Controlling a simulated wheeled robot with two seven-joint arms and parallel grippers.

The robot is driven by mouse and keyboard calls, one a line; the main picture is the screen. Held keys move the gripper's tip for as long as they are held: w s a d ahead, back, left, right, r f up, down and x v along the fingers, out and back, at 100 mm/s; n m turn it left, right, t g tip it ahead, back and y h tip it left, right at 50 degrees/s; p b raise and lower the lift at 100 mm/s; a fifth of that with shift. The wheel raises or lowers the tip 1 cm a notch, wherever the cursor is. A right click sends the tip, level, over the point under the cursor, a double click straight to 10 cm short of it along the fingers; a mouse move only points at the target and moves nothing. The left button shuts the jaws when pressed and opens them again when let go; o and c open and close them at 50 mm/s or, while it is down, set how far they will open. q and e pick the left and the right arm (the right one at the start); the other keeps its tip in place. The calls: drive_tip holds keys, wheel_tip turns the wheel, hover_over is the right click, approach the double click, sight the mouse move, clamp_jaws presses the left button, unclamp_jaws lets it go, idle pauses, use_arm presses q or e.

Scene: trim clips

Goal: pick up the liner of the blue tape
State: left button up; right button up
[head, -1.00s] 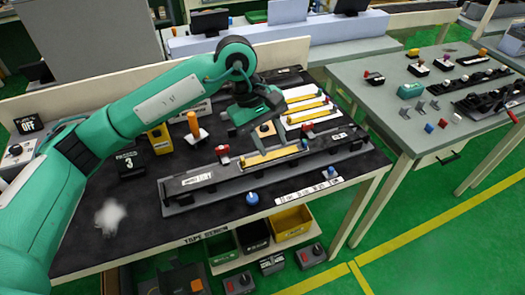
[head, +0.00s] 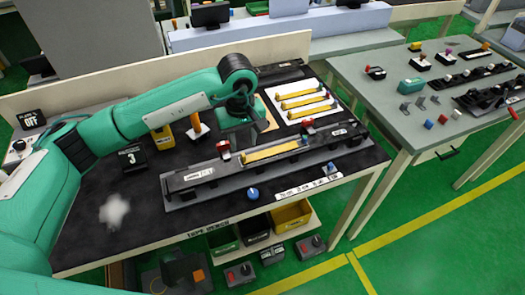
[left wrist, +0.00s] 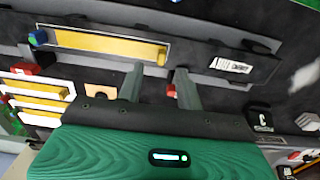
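A long dark trim part (head: 200,175) lies across the front of the black bench top. A yellow tape strip (head: 268,153) runs along its middle. I cannot make out a separate liner. My left gripper (head: 243,138) is above the bench behind the strip. In the left wrist view its two fingers (left wrist: 160,70) stand apart with nothing between them. My right gripper is not in view.
Red clamps (head: 223,150) stand behind the trim. A white card with several yellow strips (head: 304,99) lies behind. A grey table (head: 400,125) stands to the right.

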sight(243, 155)
use_arm(q)
wheel_tip(243, 155, down, 4)
drive_tip(key=shift+a+p, duration=0.1)
drive_tip(key=shift+p, duration=0.95)
drive_tip(key=shift+f, duration=0.4)
clamp_jaws()
